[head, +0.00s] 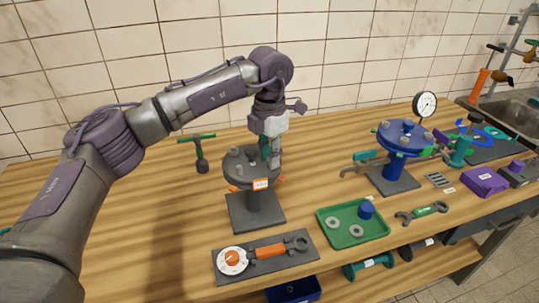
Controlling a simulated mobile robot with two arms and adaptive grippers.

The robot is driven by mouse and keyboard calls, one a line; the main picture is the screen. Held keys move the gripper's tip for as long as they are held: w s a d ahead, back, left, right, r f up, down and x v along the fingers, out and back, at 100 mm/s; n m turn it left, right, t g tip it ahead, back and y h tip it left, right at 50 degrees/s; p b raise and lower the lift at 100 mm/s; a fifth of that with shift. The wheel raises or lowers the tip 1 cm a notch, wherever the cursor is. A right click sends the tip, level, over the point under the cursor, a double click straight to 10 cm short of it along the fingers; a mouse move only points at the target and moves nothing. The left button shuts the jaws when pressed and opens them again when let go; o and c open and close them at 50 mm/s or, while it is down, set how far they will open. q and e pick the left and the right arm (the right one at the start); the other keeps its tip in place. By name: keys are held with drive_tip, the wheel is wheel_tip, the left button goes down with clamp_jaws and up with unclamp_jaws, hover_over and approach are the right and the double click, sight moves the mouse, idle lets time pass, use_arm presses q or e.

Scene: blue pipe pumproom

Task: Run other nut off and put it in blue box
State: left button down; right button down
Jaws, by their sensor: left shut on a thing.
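My left gripper (272,158) reaches down onto the right side of a dark grey flange (240,165) on a grey stand. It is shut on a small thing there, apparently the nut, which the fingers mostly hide. A teal part shows beside the fingers. Other small studs or nuts stand on the flange top. A dark blue box (293,290) shows at the bottom edge, below the table front; its inside is hard to see. My right gripper is not in view.
A green tray (325,237) holds two grey rings and a blue cylinder. A grey mat (222,272) bears an orange-handled tool. A blue flange (402,135) with a gauge (425,104) stands at right, near a purple box (485,181).

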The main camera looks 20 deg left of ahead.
use_arm(q)
drive_tip(key=n, duration=0.3)
drive_tip(key=shift+n, duration=0.3)
drive_tip(key=shift+r+p, duration=0.35)
drive_tip(key=shift+r, duration=0.3)
drive_tip(key=shift+r+p, duration=1.35)
drive_tip(key=shift+r, duration=0.8)
